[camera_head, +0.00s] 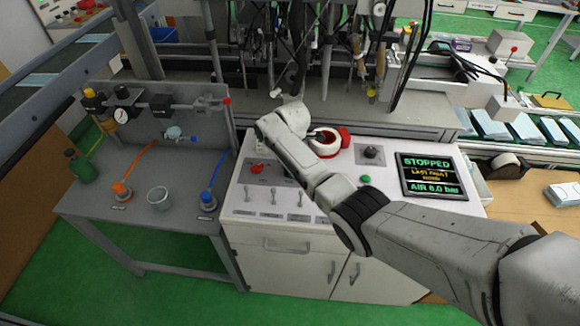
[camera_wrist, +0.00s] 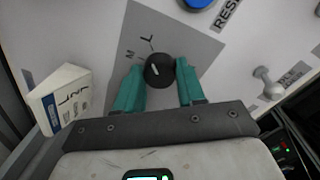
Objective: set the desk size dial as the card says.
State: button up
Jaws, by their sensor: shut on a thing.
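The size dial (camera_wrist: 160,70) is a round black knob with a short white mark, on a grey plate (camera_wrist: 204,47) in the wrist view. The letters M and L are printed beyond it, with thin lines toward the knob. I cannot tell for sure which letter the mark points to. The teal fingers of my gripper (camera_wrist: 162,88) stand on both sides of the knob and are shut on it. A white card (camera_wrist: 60,96) stands at the left with dark, turned lettering that I cannot read surely. In the head view my arm hides my gripper and the dial.
A blue button (camera_wrist: 197,2) and a metal toggle (camera_wrist: 266,84) sit near the dial. In the head view, the white desk (camera_head: 245,205) bears a red-and-white part (camera_head: 330,142), another black knob (camera_head: 371,152) and a screen (camera_head: 430,175) reading STOPPED. A grey bench (camera_head: 130,185) stands at left.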

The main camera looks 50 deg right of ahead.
jog(key=o, duration=1)
jog(key=shift+o, duration=0.2)
notch_tip(320, 180, up, 11)
jog(key=shift+s+a, duration=0.15)
jog(key=shift+s, duration=0.15)
jog(key=shift+f, duration=0.1)
